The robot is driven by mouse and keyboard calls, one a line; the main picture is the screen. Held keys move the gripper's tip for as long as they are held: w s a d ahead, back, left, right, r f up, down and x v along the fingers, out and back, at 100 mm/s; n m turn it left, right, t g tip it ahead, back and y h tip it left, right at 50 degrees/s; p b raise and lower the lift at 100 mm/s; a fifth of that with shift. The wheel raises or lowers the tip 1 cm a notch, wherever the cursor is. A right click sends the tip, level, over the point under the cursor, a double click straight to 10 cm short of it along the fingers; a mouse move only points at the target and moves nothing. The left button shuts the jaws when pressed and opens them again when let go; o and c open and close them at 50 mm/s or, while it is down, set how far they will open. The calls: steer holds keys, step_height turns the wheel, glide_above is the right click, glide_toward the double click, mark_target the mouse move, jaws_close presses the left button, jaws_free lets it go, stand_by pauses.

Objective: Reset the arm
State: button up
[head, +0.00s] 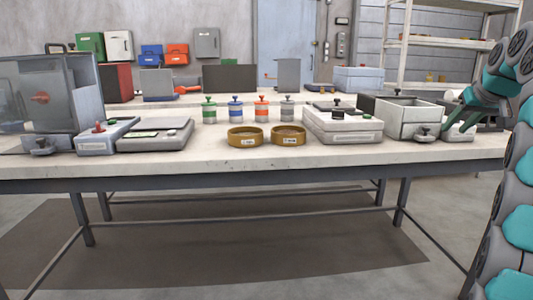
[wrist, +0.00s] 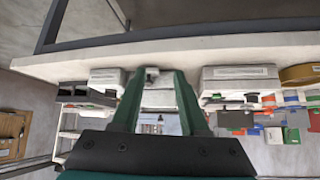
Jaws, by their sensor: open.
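My gripper (head: 455,128) is at the right end of the workbench in the head view. Its green fingers hang down near the right side of an open-topped light box, and my teal and grey arm rises along the right edge of the picture. In the wrist view the two green fingers of my gripper (wrist: 157,75) stand apart. A small pale block with a dark knob (wrist: 153,76) shows between and beyond the fingertips, and I cannot tell how far off it is. Nothing is held.
The workbench (head: 300,158) carries an open-topped light box (head: 405,122), a lidded light box (head: 342,128), two ochre rings (head: 246,137), several colour-banded jars (head: 236,110), a grey scale (head: 155,136) and a clear-walled cabinet (head: 45,100). The bench's front strip is bare. Shelves (head: 435,42) stand behind.

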steer(key=s+a+f+g+y, duration=0.1)
steer(key=s+a+f+g, duration=0.1)
steer(key=s+a+f, duration=0.45)
steer(key=s+a+f+g+y, duration=0.15)
steer(key=a+f, duration=0.25)
steer(key=a, duration=0.6)
steer(key=s+a+f+g, duration=0.2)
steer(key=s+a+f, duration=0.25)
steer(key=a, duration=0.35)
steer(key=s+a+f+g, duration=0.1)
steer(key=s+a+f, duration=0.2)
steer(key=s+f, duration=0.3)
steer(key=s+a+f+n+g, duration=0.1)
steer(key=s+a+f, duration=0.3)
steer(key=s, duration=1)
steer(key=s+a+f+n+g+h, duration=0.1)
steer(key=s+a+f+g, duration=0.1)
steer(key=s+f, duration=0.7)
steer(key=shift+s+a+f+g, duration=0.35)
steer(key=shift+s+a, duration=0.4)
steer(key=shift+s, duration=0.15)
